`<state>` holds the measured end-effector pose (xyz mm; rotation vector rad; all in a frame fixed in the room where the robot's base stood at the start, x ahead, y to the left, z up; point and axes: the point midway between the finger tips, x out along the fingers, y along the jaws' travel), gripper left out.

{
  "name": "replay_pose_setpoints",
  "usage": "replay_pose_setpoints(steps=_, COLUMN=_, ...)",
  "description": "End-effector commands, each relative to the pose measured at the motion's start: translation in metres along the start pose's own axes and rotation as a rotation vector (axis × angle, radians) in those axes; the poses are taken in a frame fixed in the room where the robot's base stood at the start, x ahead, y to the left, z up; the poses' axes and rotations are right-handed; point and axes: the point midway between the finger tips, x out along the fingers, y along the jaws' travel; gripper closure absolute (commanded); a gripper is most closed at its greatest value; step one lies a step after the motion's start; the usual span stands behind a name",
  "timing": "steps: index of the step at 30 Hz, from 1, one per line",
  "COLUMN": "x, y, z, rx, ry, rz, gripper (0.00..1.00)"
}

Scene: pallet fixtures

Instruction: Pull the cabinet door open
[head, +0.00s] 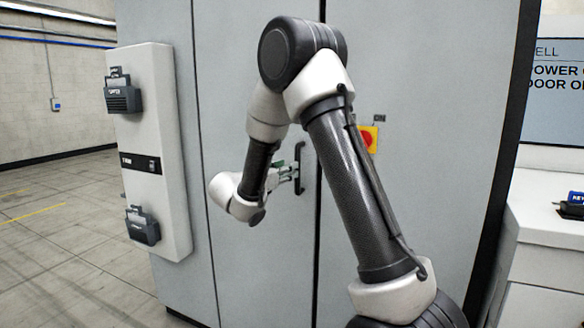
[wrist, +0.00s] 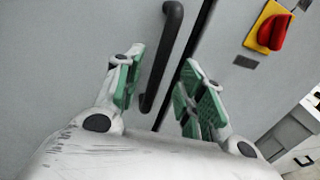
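The grey cabinet door (head: 240,50) looks shut, with its edge along a dark vertical seam. A black bar handle (head: 300,168) is mounted upright on it near that seam. My gripper (head: 292,172) is at the handle. In the wrist view the handle (wrist: 166,58) appears tilted and its lower end lies between the two green-padded fingers of my gripper (wrist: 160,90). The fingers are spread, with a gap visible on each side of the handle. My arm hides part of the door in the head view.
A red and yellow rotary switch (head: 368,138) is on the panel right of the seam; it also shows in the wrist view (wrist: 270,28). A white panel with dark fittings (head: 150,190) stands out at the left. A white counter (head: 550,215) is at the right. Open floor (head: 50,250) lies left.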

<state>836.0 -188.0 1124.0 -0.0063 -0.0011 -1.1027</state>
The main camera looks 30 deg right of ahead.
Motion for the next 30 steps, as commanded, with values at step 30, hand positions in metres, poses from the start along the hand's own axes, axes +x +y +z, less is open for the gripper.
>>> replay_pose_setpoints(steps=30, x=0.068, y=-0.001, z=-0.001, rx=0.003, ry=0.004, rz=-0.002, gripper=1.0)
